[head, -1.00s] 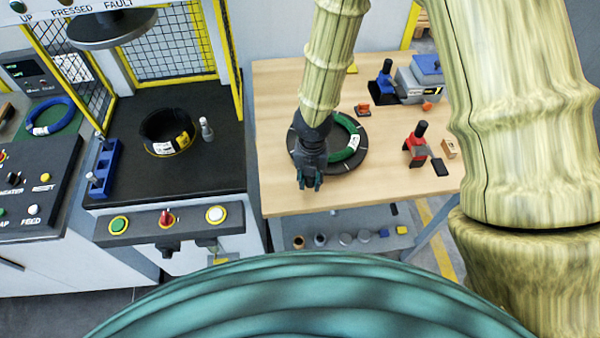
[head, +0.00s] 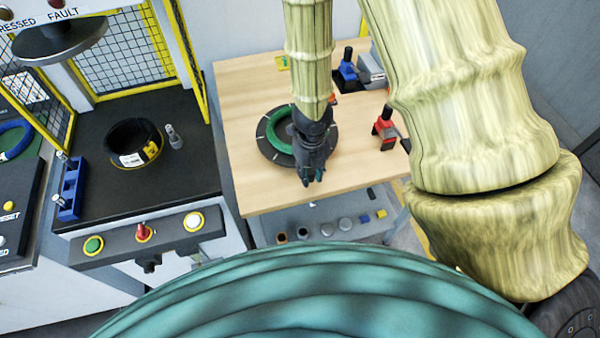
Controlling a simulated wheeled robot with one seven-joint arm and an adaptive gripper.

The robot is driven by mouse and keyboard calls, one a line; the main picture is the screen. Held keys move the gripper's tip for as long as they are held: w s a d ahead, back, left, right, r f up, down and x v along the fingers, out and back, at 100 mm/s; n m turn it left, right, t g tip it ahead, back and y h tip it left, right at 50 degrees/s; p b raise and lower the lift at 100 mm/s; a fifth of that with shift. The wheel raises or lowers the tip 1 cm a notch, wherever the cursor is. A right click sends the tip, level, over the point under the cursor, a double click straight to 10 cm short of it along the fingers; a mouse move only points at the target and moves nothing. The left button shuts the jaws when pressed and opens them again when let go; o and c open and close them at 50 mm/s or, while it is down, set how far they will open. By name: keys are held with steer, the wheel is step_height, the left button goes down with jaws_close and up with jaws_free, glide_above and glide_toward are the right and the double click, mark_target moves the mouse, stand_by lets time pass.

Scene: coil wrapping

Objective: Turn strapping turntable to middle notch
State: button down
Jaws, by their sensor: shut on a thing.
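The strapping turntable (head: 266,146) is a dark round disc with pale marks near its rim, lying on the wooden table. A green coil (head: 275,128) lies flat on it. My gripper (head: 312,178) points down at the front right rim of the turntable and is shut on it. The exact part between the fingers is hidden by the gripper. My arm covers the right part of the disc and the coil. Which notch the turntable stands at cannot be made out.
The wooden table (head: 240,95) is clear left of the turntable. A red and black tool (head: 386,130) stands to the right, and a blue and black tool (head: 347,68) behind. A press station with a dark coil (head: 133,143) stands at left. Several small items lie on the shelf below.

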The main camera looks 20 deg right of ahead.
steer(key=shift+d, duration=0.7)
steer(key=c, duration=1.2)
jaws_free()
steer(key=shift+o, duration=0.2)
steer(key=shift+a+r, duration=0.1)
steer(key=shift+a, duration=0.1)
step_height(320, 180, up, 12)
steer(key=shift+d, duration=0.1)
